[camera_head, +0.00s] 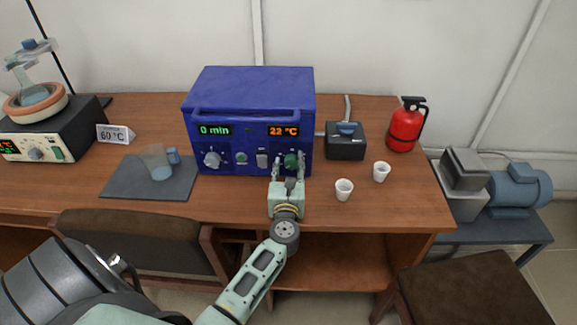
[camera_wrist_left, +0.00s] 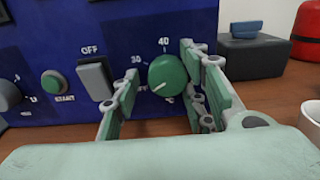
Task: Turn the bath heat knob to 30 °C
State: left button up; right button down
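The blue bath unit (camera_head: 250,95) stands on the wooden table; its displays read 0 min and 22 °C. The green heat knob (camera_head: 291,160) is at the right of its front panel. In the left wrist view the knob (camera_wrist_left: 167,75) has a white pointer line toward the lower left, below the 30 mark; 40 is at its top. My left gripper (camera_head: 288,167) is at the panel, its fingers (camera_wrist_left: 160,90) on either side of the knob. A gap shows at the left finger; contact at the right is unclear. My right gripper is not in view.
An OFF switch (camera_wrist_left: 95,80) and a START button (camera_wrist_left: 54,83) are left of the knob. Two white cups (camera_head: 344,189) (camera_head: 381,172), a dark box (camera_head: 346,145) and a red extinguisher (camera_head: 404,126) stand to the right. A beaker (camera_head: 157,163) stands on a dark mat at left.

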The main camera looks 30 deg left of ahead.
pick_arm(q)
jog(key=shift+c, duration=0.5)
jog(key=c, duration=0.9)
